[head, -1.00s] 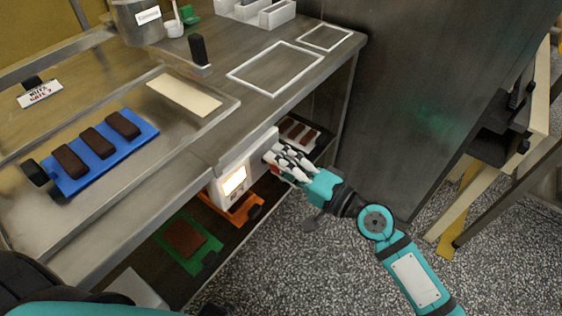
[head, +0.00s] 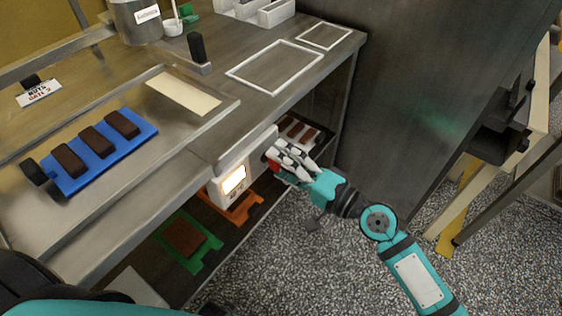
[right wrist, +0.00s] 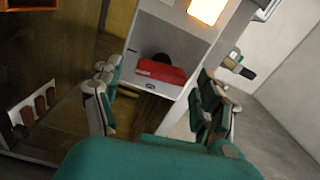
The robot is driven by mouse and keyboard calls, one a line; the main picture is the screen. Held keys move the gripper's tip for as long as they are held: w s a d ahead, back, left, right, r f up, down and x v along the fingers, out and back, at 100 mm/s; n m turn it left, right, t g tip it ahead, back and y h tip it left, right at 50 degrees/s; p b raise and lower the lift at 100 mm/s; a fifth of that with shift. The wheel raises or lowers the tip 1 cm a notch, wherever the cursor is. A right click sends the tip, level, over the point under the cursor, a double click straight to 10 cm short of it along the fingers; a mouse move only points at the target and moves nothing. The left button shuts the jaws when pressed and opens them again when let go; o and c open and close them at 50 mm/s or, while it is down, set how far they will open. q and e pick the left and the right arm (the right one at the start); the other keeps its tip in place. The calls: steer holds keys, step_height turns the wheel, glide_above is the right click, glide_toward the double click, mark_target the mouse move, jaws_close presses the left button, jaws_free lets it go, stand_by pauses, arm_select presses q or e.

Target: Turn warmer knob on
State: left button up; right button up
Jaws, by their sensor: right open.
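The warmer is a white box (head: 212,188) under the counter edge, with a lit yellow-orange panel (head: 233,179); the panel also shows in the right wrist view (right wrist: 207,10). On the box's face in the right wrist view is a red piece (right wrist: 161,72) with a dark round part (right wrist: 160,58) behind it, which looks like the knob. My right gripper (head: 277,160) is open at the right side of the box. Its fingers (right wrist: 155,105) stand either side of the red piece, apart from it as far as I can tell. My left gripper is not in view.
The counter (head: 215,147) overhangs the box. A blue tray (head: 148,128) with dark bars lies on top. Below are an orange tray (head: 243,209), a green tray (head: 205,248) and a white tray (head: 312,146) with bars. Speckled floor (head: 310,270) is open at the right.

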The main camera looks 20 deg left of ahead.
steer(key=v, duration=1.1)
steer(key=shift+d, duration=0.25)
steer(key=shift+c, duration=0.4)
